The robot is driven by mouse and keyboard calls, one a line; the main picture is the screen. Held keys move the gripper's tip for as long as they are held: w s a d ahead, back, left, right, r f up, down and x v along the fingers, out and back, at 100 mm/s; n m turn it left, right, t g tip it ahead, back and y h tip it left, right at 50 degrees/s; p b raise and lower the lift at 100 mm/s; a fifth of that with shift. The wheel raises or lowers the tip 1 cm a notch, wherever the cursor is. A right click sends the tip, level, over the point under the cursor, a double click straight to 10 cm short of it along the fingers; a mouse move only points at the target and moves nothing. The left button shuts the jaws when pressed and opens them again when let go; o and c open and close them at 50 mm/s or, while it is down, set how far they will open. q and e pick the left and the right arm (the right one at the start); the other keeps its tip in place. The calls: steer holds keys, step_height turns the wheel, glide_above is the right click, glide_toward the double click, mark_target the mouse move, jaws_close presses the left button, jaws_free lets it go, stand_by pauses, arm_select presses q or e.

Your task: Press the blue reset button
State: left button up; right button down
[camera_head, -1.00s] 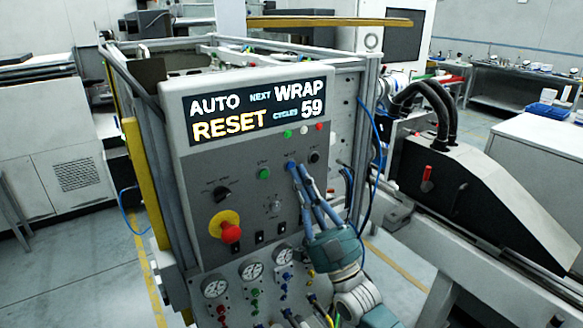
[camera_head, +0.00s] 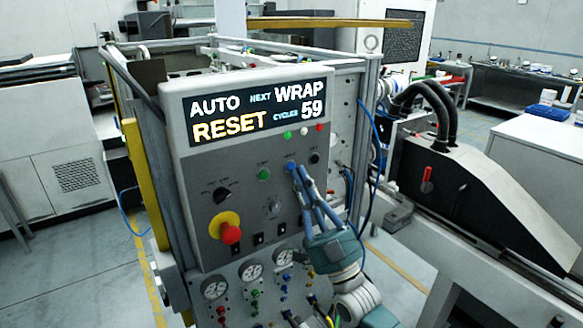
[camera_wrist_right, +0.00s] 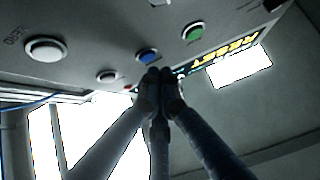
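The grey control panel (camera_head: 243,215) stands in the middle of the head view. The blue button (camera_wrist_right: 148,56) shows in the right wrist view just beyond the fingertips. In the head view the fingertips largely cover it. My right gripper (camera_head: 294,168) reaches up from the lower right with its fingers together at the tips and nothing between them. In the wrist view the fingertips (camera_wrist_right: 160,76) overlap the lower edge of the blue button; I cannot tell whether they touch it. The display (camera_head: 258,110) reads AUTO, RESET, NEXT WRAP, CYCLES 59. My left gripper is out of view.
A green button (camera_head: 264,174) is left of the fingertips and a black button (camera_head: 315,158) right of them. A red emergency stop (camera_head: 230,232) on yellow, a rotary knob (camera_head: 222,195) and gauges (camera_head: 252,271) lie lower. A blue cable (camera_head: 377,160) hangs at the right.

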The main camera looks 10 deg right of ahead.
steer(key=shift+w, duration=0.15)
steer(key=shift+w+a, duration=0.15)
steer(key=shift+w, duration=0.1)
steer(key=shift+w+a+b, duration=0.1)
steer(key=shift+w+b, duration=0.2)
steer(key=shift+b, duration=0.15)
stand_by(0.7)
steer(key=shift+s, duration=0.1)
steer(key=shift+s+d+p, duration=0.25)
steer(key=shift+s+p, duration=0.05)
steer(key=shift+s, duration=0.35)
steer(key=s, duration=0.1)
steer(key=s+d+p, duration=0.1)
steer(key=s, duration=0.2)
steer(key=shift+s+d+p, duration=0.35)
